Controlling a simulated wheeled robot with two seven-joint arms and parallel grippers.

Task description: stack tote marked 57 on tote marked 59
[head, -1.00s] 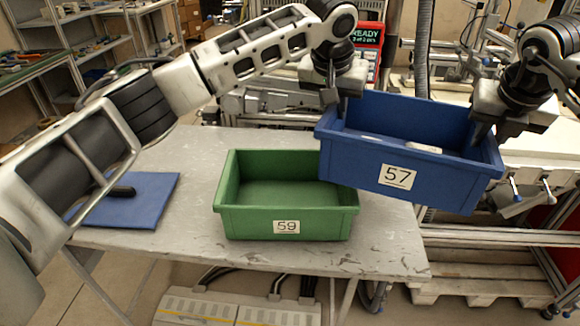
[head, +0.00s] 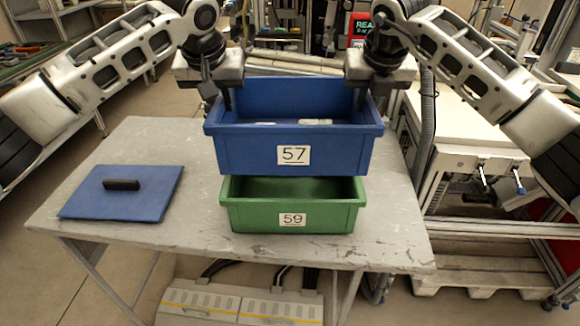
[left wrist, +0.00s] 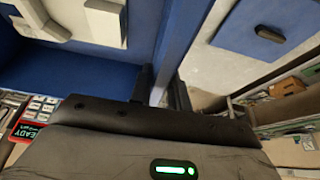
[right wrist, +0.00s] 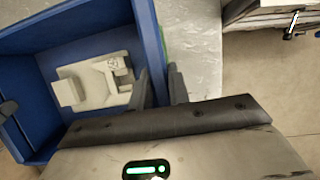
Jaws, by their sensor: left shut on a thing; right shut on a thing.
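The blue tote marked 57 (head: 245,152) hangs level above the green tote marked 59 (head: 240,215) in the head view, roughly lined up with it. It hides the back of the green tote; part of the green interior shows below it. My left gripper (head: 226,105) is shut on the blue tote's left wall, also seen in the left wrist view (left wrist: 165,85). My right gripper (head: 360,103) is shut on its right wall, also seen in the right wrist view (right wrist: 160,85). Pale items (right wrist: 95,80) lie inside the blue tote. The green tote stands upright on the table.
The grey table (head: 390,235) has bare room on both sides of the green tote. A blue lid-like panel with a black handle (head: 122,192) lies at the table's left. A pale bench (head: 470,130) stands to the right.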

